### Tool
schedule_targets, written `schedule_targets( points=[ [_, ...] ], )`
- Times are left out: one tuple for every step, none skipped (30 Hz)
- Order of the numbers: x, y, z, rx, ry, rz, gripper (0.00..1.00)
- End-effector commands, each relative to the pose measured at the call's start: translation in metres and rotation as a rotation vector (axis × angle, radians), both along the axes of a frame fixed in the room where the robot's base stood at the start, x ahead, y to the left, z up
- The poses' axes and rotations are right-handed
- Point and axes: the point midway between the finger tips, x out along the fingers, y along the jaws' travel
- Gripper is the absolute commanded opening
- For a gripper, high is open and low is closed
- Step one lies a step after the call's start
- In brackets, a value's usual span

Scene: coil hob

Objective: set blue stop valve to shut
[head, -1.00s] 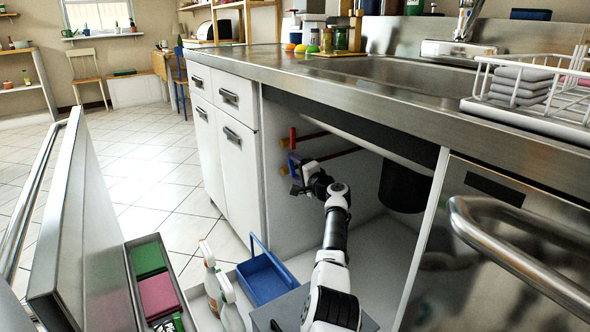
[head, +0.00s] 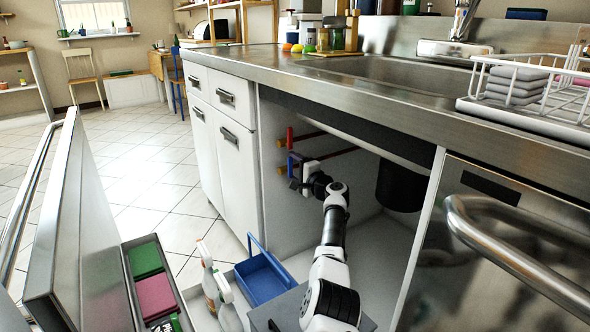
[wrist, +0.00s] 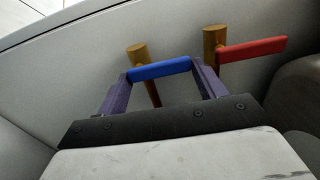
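The blue stop valve's lever (wrist: 160,69) shows in the wrist view, lying crosswise to its pipe, with its left end at a brass body (wrist: 138,53). My gripper (wrist: 160,76) has its two purple fingers wide apart, one near each end of the blue lever. I cannot tell whether either finger touches it. In the head view, my gripper (head: 294,166) is at the cabinet's left inner wall, and the blue lever is mostly hidden among the fingers.
A red lever (wrist: 252,48) on another brass body sits close to the right finger; it stands upright in the head view (head: 290,137). A dark round vessel (head: 402,186) hangs to the right. A blue caddy (head: 264,278) and spray bottles (head: 207,270) stand below left.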

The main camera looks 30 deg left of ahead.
Motion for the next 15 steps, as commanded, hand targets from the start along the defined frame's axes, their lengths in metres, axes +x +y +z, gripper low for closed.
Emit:
schedule_targets(
  points=[
    [0.0002,-0.0003,-0.0006,0.0,0.0,-0.001,0.76],
    [0.0002,-0.0003,-0.0005,0.0,0.0,-0.001,0.8],
    [0.0002,-0.0003,-0.0005,0.0,-0.001,-0.001,0.85],
    [0.0002,-0.0003,-0.0004,0.0,-0.001,-0.001,0.89],
    [0.0002,-0.0002,-0.0003,0.0,-0.001,-0.001,0.89],
    [0.0002,-0.0002,-0.0003,-0.001,-0.002,-0.001,0.89],
    [0.0002,-0.0002,-0.0003,-0.001,-0.002,-0.001,0.89],
    [0.0002,-0.0002,-0.0002,-0.001,-0.002,-0.001,0.89],
    [0.0002,-0.0002,-0.0001,-0.001,-0.002,-0.001,0.89],
    [0.0002,-0.0002,-0.0001,-0.001,-0.003,-0.001,0.89],
    [0.0002,-0.0002,0.0,-0.001,-0.003,-0.001,0.89],
    [0.0002,-0.0003,0.0001,-0.001,-0.003,-0.001,0.89],
    [0.0002,-0.0006,0.0002,-0.001,-0.003,-0.001,0.89],
    [0.0,-0.001,0.0003,-0.001,-0.003,-0.001,0.89],
    [-0.0001,-0.002,0.0005,-0.001,-0.003,-0.002,0.89]
  ],
)
